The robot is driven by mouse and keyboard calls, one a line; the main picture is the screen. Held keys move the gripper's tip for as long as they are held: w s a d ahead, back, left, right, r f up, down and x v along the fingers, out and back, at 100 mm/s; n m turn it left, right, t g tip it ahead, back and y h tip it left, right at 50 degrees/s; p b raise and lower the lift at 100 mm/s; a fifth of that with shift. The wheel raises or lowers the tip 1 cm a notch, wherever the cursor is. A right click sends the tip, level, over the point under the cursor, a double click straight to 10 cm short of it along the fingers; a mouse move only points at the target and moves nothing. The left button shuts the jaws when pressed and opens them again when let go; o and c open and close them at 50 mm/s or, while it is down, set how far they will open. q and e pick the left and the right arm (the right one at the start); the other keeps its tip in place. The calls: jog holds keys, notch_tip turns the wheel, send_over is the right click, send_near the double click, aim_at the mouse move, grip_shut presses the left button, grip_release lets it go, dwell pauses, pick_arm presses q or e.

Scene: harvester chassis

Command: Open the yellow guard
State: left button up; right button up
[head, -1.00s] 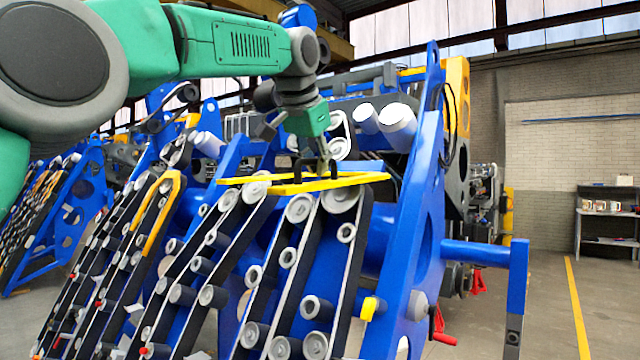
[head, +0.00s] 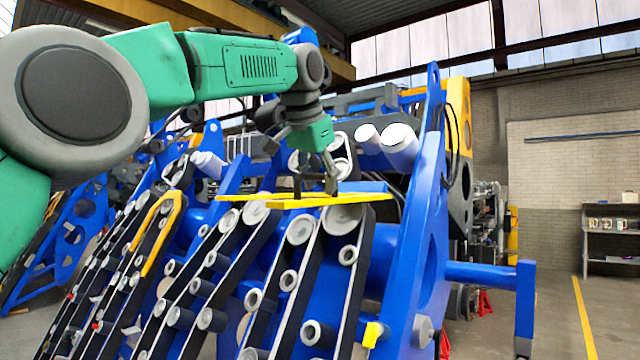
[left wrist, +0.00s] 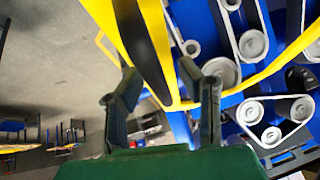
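The yellow guard (head: 350,199) is a flat yellow frame lying nearly level across the upper rollers of the blue harvester chassis (head: 425,210). My left gripper (head: 315,188) is above it, fingers pointing down at its middle. In the left wrist view the two fingers (left wrist: 158,78) stand apart, with a yellow bar of the guard (left wrist: 152,35) and its dark inner strip showing between them. Nothing is visibly clamped. I cannot tell whether a finger touches the bar. My right gripper is out of view.
Rows of belts and grey rollers (head: 300,231) slope down in front of the guard. A second yellow guard (head: 163,225) lies on the rows to the left. A tall blue side plate stands to the right. Open floor (head: 560,310) lies farther right, with a shelf (head: 612,240) by the wall.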

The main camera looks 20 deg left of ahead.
pick_arm(q)
jog(key=shift+s+r, duration=0.1)
jog(key=shift+s+r, duration=0.15)
jog(key=shift+r, duration=0.1)
jog(key=v, duration=0.6)
jog(key=shift+r, duration=0.3)
